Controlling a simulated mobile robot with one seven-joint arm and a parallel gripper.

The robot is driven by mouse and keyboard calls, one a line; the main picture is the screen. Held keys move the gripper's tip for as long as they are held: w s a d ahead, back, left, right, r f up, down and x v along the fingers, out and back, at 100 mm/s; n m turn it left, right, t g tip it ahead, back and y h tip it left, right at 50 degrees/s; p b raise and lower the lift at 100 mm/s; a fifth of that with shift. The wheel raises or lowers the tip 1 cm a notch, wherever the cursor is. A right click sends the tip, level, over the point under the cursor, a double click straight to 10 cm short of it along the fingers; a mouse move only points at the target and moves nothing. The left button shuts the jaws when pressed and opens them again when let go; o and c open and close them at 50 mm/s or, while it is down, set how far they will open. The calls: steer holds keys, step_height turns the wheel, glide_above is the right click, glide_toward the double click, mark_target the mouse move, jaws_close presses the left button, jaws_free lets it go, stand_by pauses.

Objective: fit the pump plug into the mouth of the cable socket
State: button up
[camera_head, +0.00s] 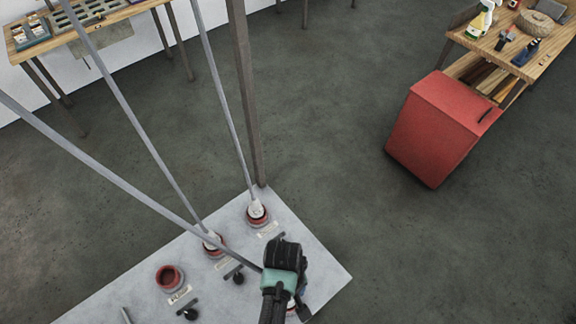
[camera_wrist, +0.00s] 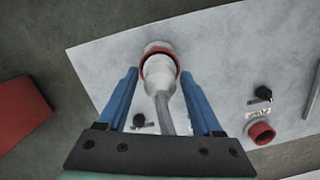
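The pump plug (camera_wrist: 160,76), a white body with a grey cable, is between my gripper's (camera_wrist: 159,76) two blue fingertips, which are close along both sides of it. A red ring (camera_wrist: 146,50) shows at its far end; I cannot tell whether it belongs to the plug or to something beyond. In the head view my gripper (camera_head: 290,298) is over the right part of the pale panel (camera_head: 325,275), hiding most of the plug. An empty red socket (camera_head: 168,277), apart from the gripper, has its mouth open; it also shows in the wrist view (camera_wrist: 261,133) beside a label.
Two other red sockets (camera_head: 247,222) (camera_head: 222,250) hold white plugs with cables rising up and left. Knobs (camera_head: 238,278) stand on the panel. A dark post (camera_head: 245,90) rises behind it. A red cabinet (camera_head: 440,125) and workbenches stand farther off, with clear floor between.

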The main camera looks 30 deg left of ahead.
steer(key=shift+o, duration=0.6)
step_height(320, 180, up, 13)
steer(key=w+a, duration=0.1)
steer(key=shift+b, duration=0.4)
steer(key=shift+w+f, duration=0.1)
